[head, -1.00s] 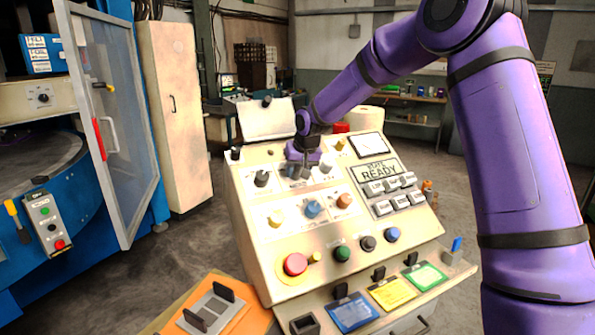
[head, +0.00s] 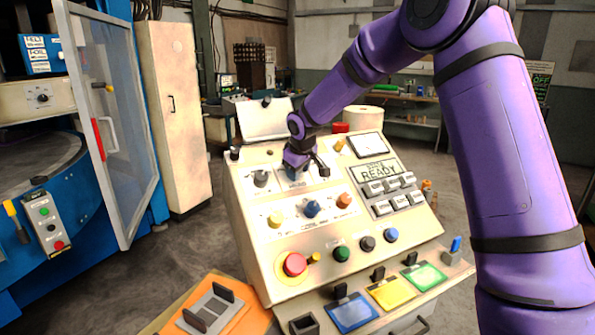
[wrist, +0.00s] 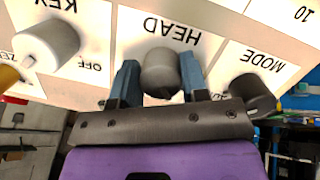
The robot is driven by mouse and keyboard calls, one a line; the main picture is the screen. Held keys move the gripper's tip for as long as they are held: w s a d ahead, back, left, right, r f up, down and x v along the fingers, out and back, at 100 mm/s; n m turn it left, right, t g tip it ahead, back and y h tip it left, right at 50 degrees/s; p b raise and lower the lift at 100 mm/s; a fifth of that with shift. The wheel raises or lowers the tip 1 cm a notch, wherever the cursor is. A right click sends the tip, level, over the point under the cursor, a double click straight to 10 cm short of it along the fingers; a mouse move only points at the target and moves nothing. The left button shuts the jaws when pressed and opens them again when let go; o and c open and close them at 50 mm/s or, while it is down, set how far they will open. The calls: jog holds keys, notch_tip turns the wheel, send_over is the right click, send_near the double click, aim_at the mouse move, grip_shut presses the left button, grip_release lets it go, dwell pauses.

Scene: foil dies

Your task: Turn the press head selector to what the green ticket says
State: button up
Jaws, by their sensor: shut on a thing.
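The press head selector (wrist: 160,69) is a rounded grey knob under the upside-down label HEAD in the wrist view. My gripper (wrist: 159,82) has one blue-grey finger on each side of this knob and is shut on it. In the head view my gripper (head: 305,170) is at the upper part of the sloped cream control panel (head: 300,240) and hides most of the selector. The green ticket (head: 424,277) lies on the ledge below the panel, at the right end of a row of tickets. Its writing is too small to read.
The KEY knob (wrist: 47,43) and the dark MODE knob (wrist: 250,93) flank the selector closely. A blue ticket (head: 351,313) and a yellow ticket (head: 392,293) lie beside the green one. A red push button (head: 294,265) sits lower on the panel.

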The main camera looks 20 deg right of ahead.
jog(key=shift+n, duration=0.5)
jog(key=o, duration=0.9)
jog(key=shift+o, duration=0.2)
jog(key=shift+r, duration=0.1)
jog(key=v, duration=1)
jog(key=shift+s+r, duration=0.2)
jog(key=shift+s, duration=0.05)
